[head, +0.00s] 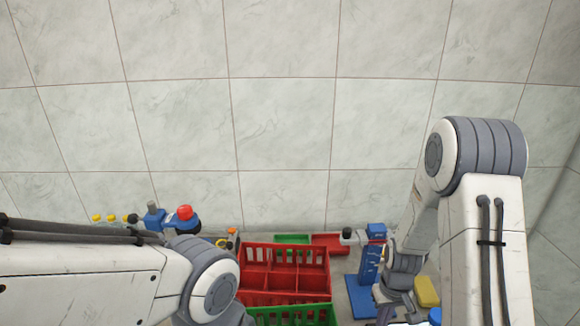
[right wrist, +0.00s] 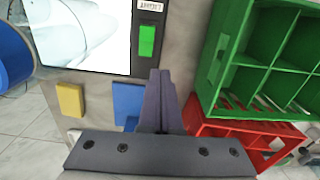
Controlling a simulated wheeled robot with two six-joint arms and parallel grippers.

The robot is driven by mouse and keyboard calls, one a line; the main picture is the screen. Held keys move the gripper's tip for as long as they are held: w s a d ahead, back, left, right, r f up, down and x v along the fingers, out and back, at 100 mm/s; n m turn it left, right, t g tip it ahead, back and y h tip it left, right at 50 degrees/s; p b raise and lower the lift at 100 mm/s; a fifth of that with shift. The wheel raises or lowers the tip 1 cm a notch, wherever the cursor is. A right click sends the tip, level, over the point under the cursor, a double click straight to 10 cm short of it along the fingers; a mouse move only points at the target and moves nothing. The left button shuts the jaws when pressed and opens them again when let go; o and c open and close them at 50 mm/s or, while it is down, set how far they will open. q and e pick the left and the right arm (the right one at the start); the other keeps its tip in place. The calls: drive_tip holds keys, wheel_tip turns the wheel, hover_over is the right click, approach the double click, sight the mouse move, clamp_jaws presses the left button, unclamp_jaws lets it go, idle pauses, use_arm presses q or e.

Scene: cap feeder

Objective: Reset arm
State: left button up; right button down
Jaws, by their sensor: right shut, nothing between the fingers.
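My right gripper (right wrist: 157,105) shows in the right wrist view with its dark fingers together and nothing between them. It points over the grey work surface (right wrist: 190,50). A green divided crate (right wrist: 216,75) and a red divided crate (right wrist: 205,130) lie to its right in that view. In the head view my right arm comes down at the right, beside a blue stand (head: 369,265); its fingertips cannot be made out there. My left arm crosses the lower left of the head view, and its gripper is not in the frame.
A blue device with a red top (head: 185,213) stands behind my left arm. A red tray (head: 331,243) lies at the back.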

drive_tip(key=s+a+r+n, duration=0.1)
drive_tip(key=a+r+n, duration=0.1)
drive_tip(key=a+r, duration=0.6)
drive_tip(key=s+a+r+n+b, duration=0.1)
drive_tip(key=s+a+r+n, duration=0.1)
drive_tip(key=s+a+r, duration=0.3)
drive_tip(key=s+a+r+n+y+b, duration=0.1)
drive_tip(key=s+a+r+n, duration=0.2)
drive_tip(key=s, duration=1)
drive_tip(key=a+r, duration=0.2)
drive_tip(key=a, duration=0.3)
drive_tip(key=shift+a, duration=0.3)
